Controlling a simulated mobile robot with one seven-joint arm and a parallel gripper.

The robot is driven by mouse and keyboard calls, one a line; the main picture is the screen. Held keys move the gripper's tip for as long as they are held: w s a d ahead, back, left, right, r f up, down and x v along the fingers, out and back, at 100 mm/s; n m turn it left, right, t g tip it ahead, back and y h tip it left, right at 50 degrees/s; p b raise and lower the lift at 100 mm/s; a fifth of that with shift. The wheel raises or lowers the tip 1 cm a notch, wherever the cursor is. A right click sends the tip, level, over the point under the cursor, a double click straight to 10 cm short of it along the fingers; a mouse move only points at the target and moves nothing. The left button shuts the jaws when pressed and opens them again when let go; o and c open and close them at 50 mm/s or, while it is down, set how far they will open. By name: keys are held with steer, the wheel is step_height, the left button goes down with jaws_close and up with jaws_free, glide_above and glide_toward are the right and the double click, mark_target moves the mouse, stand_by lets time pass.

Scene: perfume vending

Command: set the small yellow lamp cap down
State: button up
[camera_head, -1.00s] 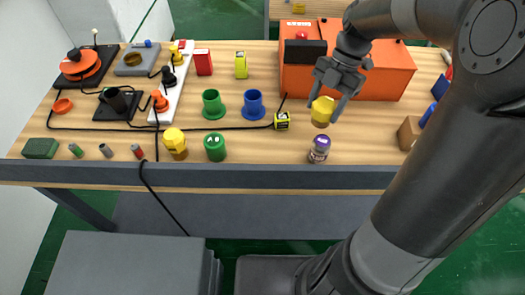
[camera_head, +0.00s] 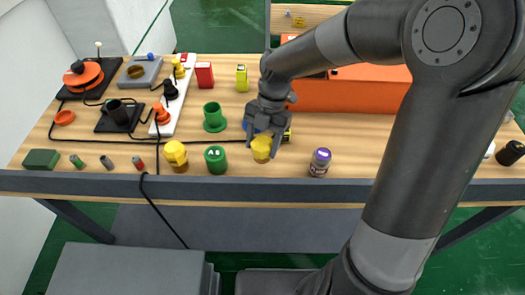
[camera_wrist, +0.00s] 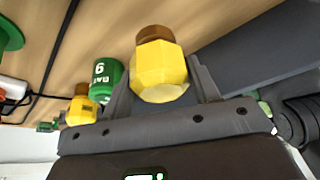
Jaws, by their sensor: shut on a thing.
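The small yellow lamp cap (camera_head: 261,146) is a faceted yellow piece with a brown end, held between the fingers of my gripper (camera_head: 264,140). In the wrist view the yellow cap (camera_wrist: 160,72) sits between the two fingers (camera_wrist: 165,85), its brown end pointing away from the palm. In the head view it is at the front middle of the table, right of the green cup-like cap. I cannot tell whether its brown end touches the wooden top.
A green lettered cap (camera_head: 215,160) and another yellow cap (camera_head: 175,156) stand to the left. A purple-topped jar (camera_head: 320,162) stands to the right. An orange box (camera_head: 350,92) is behind, and a blue cup is mostly hidden by my gripper. Bare wood (camera_head: 370,145) lies right of the jar.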

mark_target(262, 153)
steer(key=shift+f, duration=1.95)
steer(key=shift+f, duration=0.15)
steer(key=o, duration=1)
